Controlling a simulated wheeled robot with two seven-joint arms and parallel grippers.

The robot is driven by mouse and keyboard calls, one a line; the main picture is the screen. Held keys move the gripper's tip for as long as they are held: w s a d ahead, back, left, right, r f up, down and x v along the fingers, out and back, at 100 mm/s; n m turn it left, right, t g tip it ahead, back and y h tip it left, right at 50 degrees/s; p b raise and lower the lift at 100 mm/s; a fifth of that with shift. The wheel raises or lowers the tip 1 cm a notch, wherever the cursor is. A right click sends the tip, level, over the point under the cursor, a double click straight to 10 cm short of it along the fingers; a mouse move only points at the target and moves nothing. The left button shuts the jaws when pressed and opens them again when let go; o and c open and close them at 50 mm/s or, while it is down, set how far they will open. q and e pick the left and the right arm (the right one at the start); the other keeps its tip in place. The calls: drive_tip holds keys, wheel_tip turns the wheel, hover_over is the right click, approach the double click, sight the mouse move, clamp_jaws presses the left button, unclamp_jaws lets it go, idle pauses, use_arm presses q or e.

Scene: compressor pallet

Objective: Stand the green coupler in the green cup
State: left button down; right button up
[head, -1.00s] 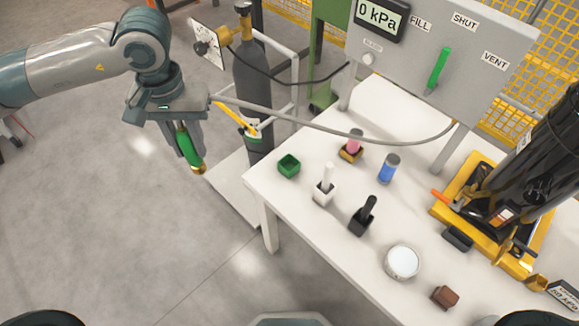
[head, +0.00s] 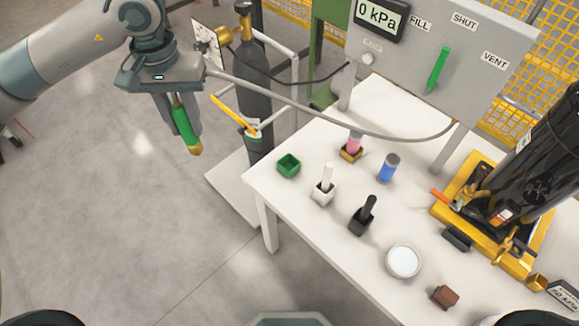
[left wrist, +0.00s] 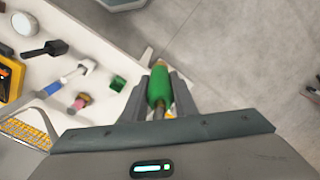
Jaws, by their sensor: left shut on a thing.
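The green coupler (head: 184,128), a green cylinder with a brass end pointing down, is held in my left gripper (head: 186,122). It hangs slightly tilted over the floor, left of the table. In the left wrist view the coupler (left wrist: 159,86) sits between the two grey fingers. The green cup (head: 289,165) is a small, open, square cup at the table's left corner, and it looks empty. In the left wrist view the green cup (left wrist: 117,84) is just left of the fingers. The coupler is apart from the cup. My right gripper is not in view.
On the white table (head: 290,204) stand a white cup with a white piece (head: 325,188), a black one (head: 363,218), a pink piece (head: 354,144), and a blue cylinder (head: 389,168). A grey hose (head: 330,124) arcs above the table. A gas cylinder (head: 253,80) stands behind.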

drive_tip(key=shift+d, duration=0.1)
use_arm(q)
drive_tip(key=s+f, duration=0.4)
drive_tip(key=f, duration=0.2)
drive_tip(key=shift+s, duration=0.4)
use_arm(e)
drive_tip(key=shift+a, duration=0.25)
use_arm(q)
drive_tip(key=shift+a, duration=0.1)
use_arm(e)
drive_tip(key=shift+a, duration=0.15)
